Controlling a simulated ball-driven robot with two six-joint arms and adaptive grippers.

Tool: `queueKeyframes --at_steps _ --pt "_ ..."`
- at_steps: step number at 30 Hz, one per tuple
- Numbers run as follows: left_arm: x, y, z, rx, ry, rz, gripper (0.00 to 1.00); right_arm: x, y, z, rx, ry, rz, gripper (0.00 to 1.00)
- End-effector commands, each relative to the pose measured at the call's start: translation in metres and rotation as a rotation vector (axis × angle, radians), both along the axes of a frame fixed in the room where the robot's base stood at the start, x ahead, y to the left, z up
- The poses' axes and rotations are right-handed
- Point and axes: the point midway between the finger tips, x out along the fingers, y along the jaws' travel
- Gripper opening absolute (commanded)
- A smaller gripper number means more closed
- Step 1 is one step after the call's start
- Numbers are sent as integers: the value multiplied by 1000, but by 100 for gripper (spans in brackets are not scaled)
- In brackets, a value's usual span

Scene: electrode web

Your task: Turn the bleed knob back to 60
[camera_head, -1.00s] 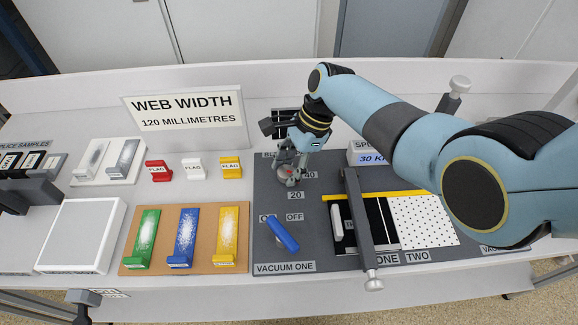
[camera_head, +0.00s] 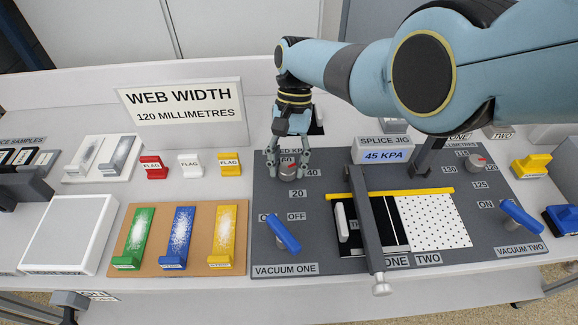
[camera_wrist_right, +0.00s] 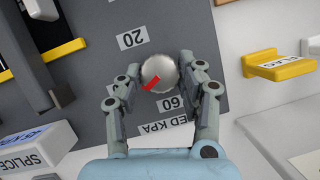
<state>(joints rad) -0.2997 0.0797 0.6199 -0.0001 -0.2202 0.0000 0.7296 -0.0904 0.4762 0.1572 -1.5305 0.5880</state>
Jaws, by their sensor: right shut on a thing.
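The bleed knob (camera_wrist_right: 159,70) is a round silver knob with a red pointer mark. It sits on the dark grey panel, and it also shows in the head view (camera_head: 288,170). In the wrist view its mark points down and left, to the left of the 60 label (camera_wrist_right: 171,103); the 20 label (camera_wrist_right: 131,38) is above left. The 40 label (camera_head: 312,172) shows in the head view. My right gripper (camera_wrist_right: 158,76) is shut on the knob, one finger on each side. The splice jig display (camera_head: 384,156) reads 45 KPA. My left gripper is out of view.
The blue vacuum one lever (camera_head: 282,234) and the splice jig's grey bar (camera_head: 364,215) stand in front of the knob. Yellow, white and red flags lie to the left. A web width sign (camera_head: 184,105) stands behind them. Vacuum two's lever (camera_head: 521,217) is at right.

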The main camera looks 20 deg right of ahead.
Motion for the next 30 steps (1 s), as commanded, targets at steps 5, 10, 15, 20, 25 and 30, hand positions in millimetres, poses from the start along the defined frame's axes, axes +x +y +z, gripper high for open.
queueKeyframes --at_steps 5,10,15,20,25,30 --pt "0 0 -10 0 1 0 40 0 2 -2 1 1 168 6" --pt "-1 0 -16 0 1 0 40 0 3 -2 0 1 329 6" --pt "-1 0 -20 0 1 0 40 0 4 -2 0 1 490 6" --pt "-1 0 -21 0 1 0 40 0 5 -1 1 1 641 6" --pt "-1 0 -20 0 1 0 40 0 6 -1 1 2 786 6" --pt "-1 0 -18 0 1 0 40 -1 7 -1 1 0 906 6"
